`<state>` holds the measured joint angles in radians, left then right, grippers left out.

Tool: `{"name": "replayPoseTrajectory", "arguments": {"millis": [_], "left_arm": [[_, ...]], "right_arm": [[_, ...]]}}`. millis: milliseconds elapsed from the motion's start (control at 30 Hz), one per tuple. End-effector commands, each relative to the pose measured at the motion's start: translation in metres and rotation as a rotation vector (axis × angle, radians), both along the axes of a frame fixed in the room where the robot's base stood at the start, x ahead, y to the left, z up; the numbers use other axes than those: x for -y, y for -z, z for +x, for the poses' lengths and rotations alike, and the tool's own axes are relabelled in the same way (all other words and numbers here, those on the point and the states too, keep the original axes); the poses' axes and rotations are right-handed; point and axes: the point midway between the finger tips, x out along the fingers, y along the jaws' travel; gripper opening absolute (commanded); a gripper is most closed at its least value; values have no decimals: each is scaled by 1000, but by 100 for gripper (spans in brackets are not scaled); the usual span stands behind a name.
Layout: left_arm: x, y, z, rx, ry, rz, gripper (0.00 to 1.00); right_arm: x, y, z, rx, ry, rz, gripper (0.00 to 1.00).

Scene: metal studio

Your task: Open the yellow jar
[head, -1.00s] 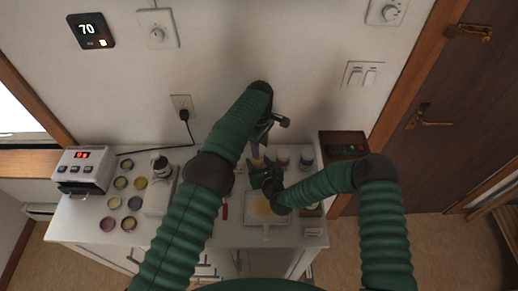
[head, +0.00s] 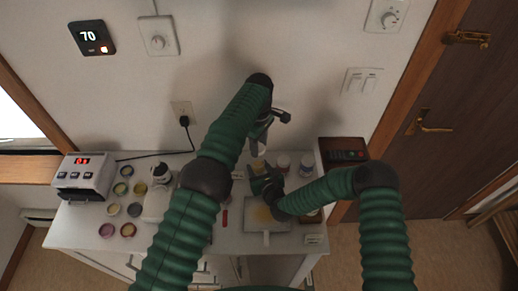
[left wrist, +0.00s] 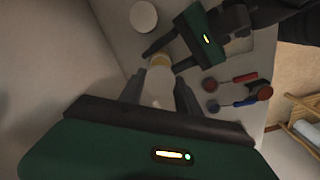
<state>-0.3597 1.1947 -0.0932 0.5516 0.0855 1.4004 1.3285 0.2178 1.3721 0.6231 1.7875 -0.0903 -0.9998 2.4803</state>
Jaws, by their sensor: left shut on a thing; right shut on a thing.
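The yellow jar (head: 257,166) stands at the back of the white counter, largely hidden by my grippers. Its yellow rim (left wrist: 160,61) shows in the left wrist view between the fingers of my right gripper (left wrist: 165,56), which is shut on the jar. In the head view my right gripper (head: 263,177) reaches it from the front. My left gripper (head: 260,143) is just above the jar, shut on a pale piece, seemingly its lid (left wrist: 158,88). Whether lid and jar still touch is unclear. The left wrist view shows my left gripper's fingers (left wrist: 158,94) on either side of this piece.
A pale tray (head: 280,222) lies in front. Several small paint pots (head: 113,208) and a box with a red display (head: 82,175) are at left. The wall is close behind.

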Motion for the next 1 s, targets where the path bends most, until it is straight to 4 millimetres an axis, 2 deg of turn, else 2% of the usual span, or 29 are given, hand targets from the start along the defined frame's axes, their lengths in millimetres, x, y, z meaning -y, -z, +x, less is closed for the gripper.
{"name": "replayPoseTrajectory", "arguments": {"millis": [67, 100, 267, 567, 667, 767, 1000], "left_arm": [[0, 0, 0, 0, 0, 0, 0], [0, 0, 0, 0, 0, 0, 0], [0, 0, 0, 0, 0, 0, 0], [0, 0, 0, 0, 0, 0, 0], [0, 0, 0, 0, 0, 0, 0], [0, 0, 0, 0, 0, 0, 0], [0, 0, 0, 0, 0, 0, 0]], "right_arm": [[0, 0, 0, 0, 0, 0, 0], [0, 0, 0, 0, 0, 0, 51], [0, 0, 0, 0, 0, 0, 72], [0, -1, -1, 1, 0, 0, 72], [2, -3, -7, 0, 0, 0, 72], [8, -9, -21, -2, 1, 1, 72], [24, -31, -71, -2, 1, 1, 72]]}}
